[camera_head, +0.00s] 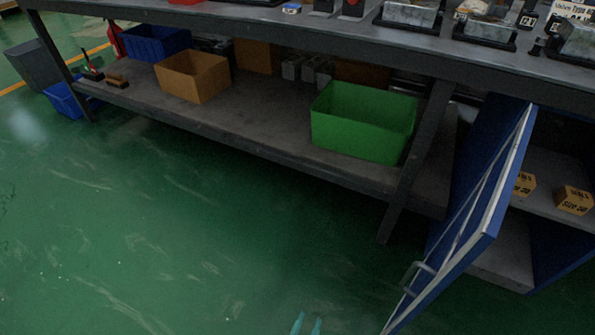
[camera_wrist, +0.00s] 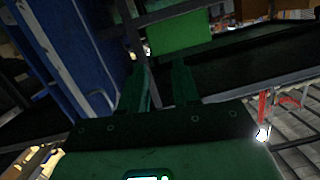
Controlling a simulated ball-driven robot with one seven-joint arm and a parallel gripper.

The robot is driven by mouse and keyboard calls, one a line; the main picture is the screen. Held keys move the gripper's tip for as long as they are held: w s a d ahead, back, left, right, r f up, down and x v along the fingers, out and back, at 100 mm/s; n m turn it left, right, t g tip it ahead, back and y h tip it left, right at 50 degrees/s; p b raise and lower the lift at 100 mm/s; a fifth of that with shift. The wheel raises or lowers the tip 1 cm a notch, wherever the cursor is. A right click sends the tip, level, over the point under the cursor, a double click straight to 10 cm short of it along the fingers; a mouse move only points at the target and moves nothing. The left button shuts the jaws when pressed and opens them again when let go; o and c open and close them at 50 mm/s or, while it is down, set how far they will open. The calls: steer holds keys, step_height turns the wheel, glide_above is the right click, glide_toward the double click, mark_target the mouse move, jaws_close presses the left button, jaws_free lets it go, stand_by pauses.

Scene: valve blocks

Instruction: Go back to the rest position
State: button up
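The blue cabinet door (camera_head: 470,205) stands open to the right of the fingertips in the head view. The door also shows at the left of the wrist view (camera_wrist: 62,50). Most of my arm is out of the head view.
A grey workbench (camera_head: 300,38) crosses the top, with valve blocks (camera_head: 411,12) on it. Its lower shelf holds a green bin (camera_head: 362,122), a brown box (camera_head: 193,77) and a blue crate (camera_head: 157,42). Yellow boxes (camera_head: 574,200) sit in the cabinet.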

steer(key=s+d+f+n+g+y, duration=0.3)
steer(key=s+d+y, duration=0.1)
steer(key=d, duration=0.2)
steer(key=s+d+f+n+g+y, duration=0.2)
steer(key=s+d+n+g+y, duration=0.15)
steer(key=d, duration=0.25)
steer(key=s+d+r+m+g+h, duration=0.1)
steer(key=s+d+r+g, duration=0.35)
steer(key=d, duration=0.25)
steer(key=s+d+r+g+h, duration=0.1)
steer(key=s+d+r+g, duration=0.2)
steer(key=d+r, duration=0.3)
step_height(320, 180, up, 34)
steer(key=p, duration=3.4)
steer(key=shift+s+p, duration=0.15)
steer(key=shift+p, duration=0.15)
steer(key=shift+d, duration=0.15)
